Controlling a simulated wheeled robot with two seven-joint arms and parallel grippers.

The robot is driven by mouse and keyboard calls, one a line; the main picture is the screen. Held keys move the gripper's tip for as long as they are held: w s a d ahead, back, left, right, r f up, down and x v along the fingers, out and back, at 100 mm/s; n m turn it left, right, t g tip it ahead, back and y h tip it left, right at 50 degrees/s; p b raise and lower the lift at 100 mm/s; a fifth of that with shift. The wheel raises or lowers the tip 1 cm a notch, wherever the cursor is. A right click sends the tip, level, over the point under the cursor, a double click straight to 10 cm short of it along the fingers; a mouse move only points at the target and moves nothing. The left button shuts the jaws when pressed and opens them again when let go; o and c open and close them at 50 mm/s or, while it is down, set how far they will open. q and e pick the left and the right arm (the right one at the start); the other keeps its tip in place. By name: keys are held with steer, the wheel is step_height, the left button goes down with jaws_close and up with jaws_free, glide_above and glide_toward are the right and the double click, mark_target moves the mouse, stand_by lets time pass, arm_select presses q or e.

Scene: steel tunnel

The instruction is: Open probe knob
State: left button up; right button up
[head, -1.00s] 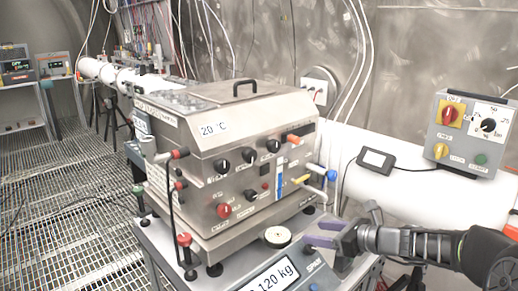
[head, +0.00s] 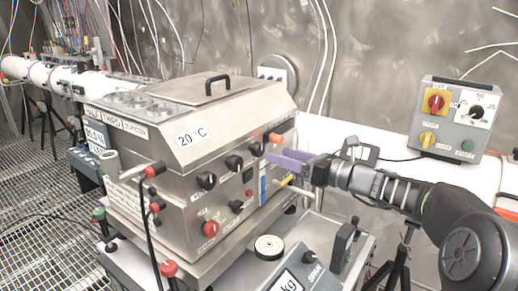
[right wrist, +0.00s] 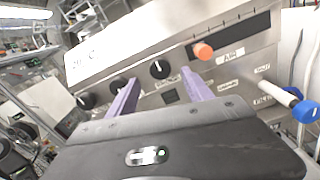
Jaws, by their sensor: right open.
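A steel box (head: 190,135) labelled "20 °C" has a row of black knobs (head: 233,162) on its front panel. I cannot read which knob is the probe knob. My right gripper (head: 277,157) is open, with purple fingers pointing at the panel's right part, beside the rightmost black knob (head: 256,149). In the right wrist view this knob (right wrist: 159,69) shows between and beyond the fingertips (right wrist: 160,80), its pointer upright. The gripper seems clear of it. An orange handle (right wrist: 203,51) lies just right of the fingers. My left gripper is not in view.
A red knob (head: 210,229) sits lower on the panel. A blue-ended handle (right wrist: 305,111) sticks out at the right. A scale (head: 290,280) stands below in front. A grey switch box (head: 455,120) stands on the white pipe at the right.

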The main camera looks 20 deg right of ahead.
mark_target(262, 149)
steer(key=p+x, duration=0.1)
steer(key=x, duration=0.6)
steer(key=shift+w+a, duration=0.2)
jaws_close()
stand_by(0.5)
